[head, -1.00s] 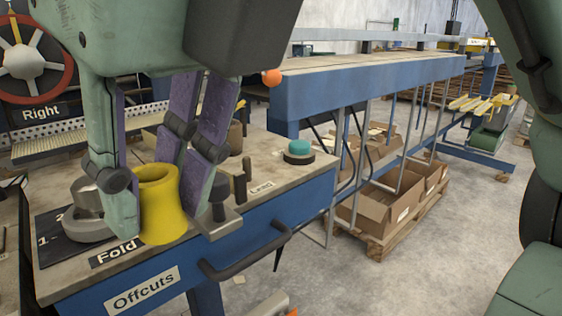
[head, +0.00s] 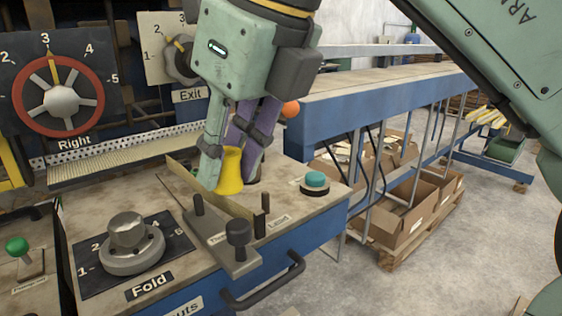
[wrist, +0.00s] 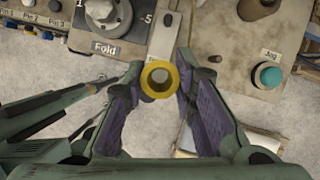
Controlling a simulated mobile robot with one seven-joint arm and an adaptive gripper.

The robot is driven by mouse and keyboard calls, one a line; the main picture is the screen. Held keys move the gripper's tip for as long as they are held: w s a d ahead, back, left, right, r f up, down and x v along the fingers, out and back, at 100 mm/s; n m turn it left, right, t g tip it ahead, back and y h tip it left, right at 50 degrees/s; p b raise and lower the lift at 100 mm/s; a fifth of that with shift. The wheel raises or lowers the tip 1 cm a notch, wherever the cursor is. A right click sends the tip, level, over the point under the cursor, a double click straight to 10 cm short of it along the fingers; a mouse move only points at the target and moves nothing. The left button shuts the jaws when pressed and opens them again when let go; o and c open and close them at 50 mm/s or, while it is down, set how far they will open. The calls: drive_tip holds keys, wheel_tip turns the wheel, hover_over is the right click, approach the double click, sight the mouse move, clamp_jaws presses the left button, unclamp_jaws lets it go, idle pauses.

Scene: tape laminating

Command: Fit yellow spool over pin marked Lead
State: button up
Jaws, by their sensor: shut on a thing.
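The yellow spool (head: 231,172) is held upright between the fingers of my gripper (head: 230,160), which is shut on it. In the wrist view the spool (wrist: 160,78) shows end-on between the purple finger pads (wrist: 160,85), its hole facing the camera. The Lead label (head: 278,221) is on the bench, with a short dark pin (head: 265,203) close behind it. In the head view the spool appears up and left of this pin, apart from it. How high the spool is above the bench is hard to tell.
The Fold dial (head: 127,235) stands at front left. A teal button (head: 315,181) is to the right. A brown cylinder (wrist: 257,8) shows in the wrist view.

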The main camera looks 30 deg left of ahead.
drive_tip(key=p, duration=0.3)
hover_over(267, 194)
drive_tip(key=shift+s, duration=0.1)
drive_tip(key=shift+f, duration=0.1)
drive_tip(key=shift+f+b, duration=0.3)
drive_tip(key=shift+f, duration=0.9)
drive_tip(key=shift+f+b, duration=2.1)
drive_tip(key=shift+f, duration=0.5)
drive_tip(key=o, duration=0.9)
